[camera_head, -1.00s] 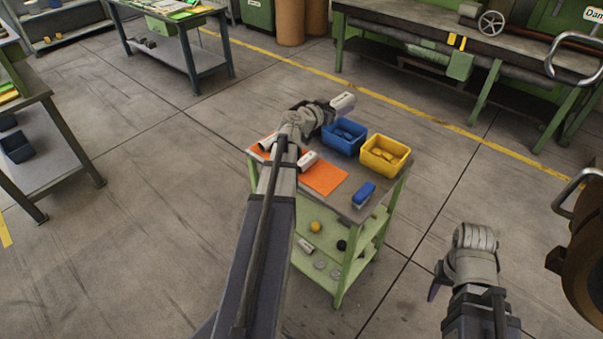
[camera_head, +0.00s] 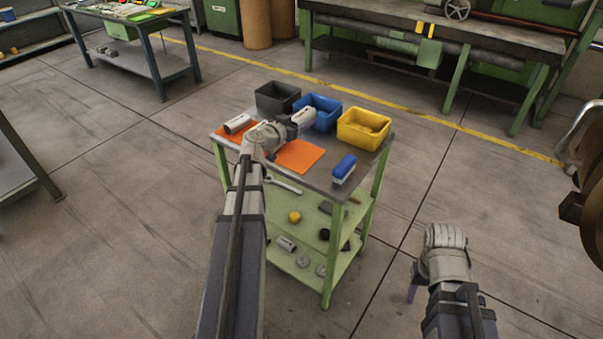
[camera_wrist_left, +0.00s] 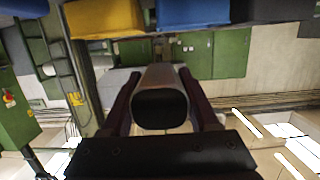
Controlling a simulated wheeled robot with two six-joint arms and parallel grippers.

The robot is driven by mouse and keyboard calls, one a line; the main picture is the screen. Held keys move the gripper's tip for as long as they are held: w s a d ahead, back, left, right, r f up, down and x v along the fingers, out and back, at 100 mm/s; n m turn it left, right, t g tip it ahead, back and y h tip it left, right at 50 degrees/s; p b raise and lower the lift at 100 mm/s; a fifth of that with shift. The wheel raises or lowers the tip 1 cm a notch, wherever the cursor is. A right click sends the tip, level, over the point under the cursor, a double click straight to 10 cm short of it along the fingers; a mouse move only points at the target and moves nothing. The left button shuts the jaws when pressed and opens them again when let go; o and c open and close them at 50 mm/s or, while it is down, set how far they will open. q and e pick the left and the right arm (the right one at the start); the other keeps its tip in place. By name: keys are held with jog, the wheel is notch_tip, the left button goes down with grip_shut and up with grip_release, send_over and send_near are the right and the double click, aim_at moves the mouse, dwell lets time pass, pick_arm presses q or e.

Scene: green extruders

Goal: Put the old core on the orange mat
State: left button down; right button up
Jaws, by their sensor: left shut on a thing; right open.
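My left gripper (camera_head: 287,125) is shut on a pale grey-white core (camera_head: 303,118), held above the cart top beside the blue bin. In the left wrist view the core (camera_wrist_left: 161,104) shows its dark hollow end between the two fingers. A right-hand orange mat (camera_head: 300,157) lies bare in its visible part, just in front of the held core. Another pale core (camera_head: 237,123) lies at a left-hand orange piece (camera_head: 222,136), partly hidden by my left arm. I cannot tell which core is the old one. My right gripper (camera_head: 412,291) is low at the right, away from the cart; its fingers are mostly hidden.
A dark bin (camera_head: 277,98), a blue bin (camera_head: 325,112) and a yellow bin (camera_head: 364,129) line the cart's back edge. A blue-topped brush-like item (camera_head: 344,168) stands at the right. The lower shelves (camera_head: 300,262) hold small parts. The floor around is clear.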

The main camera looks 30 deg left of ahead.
aim_at(300, 157)
pick_arm(q)
jog(key=shift+s+f+b, duration=0.1)
jog(key=shift+f+b, duration=5.5)
jog(key=shift+f, duration=0.75)
jog(key=shift+r, duration=0.15)
jog(key=shift+c, duration=0.7)
grip_release()
jog(key=shift+s+r, duration=0.1)
jog(key=shift+s, duration=0.25)
jog(key=p+v, duration=0.2)
jog(key=v, duration=0.9)
jog(key=shift+s+p, duration=0.15)
jog(key=shift+p, duration=0.15)
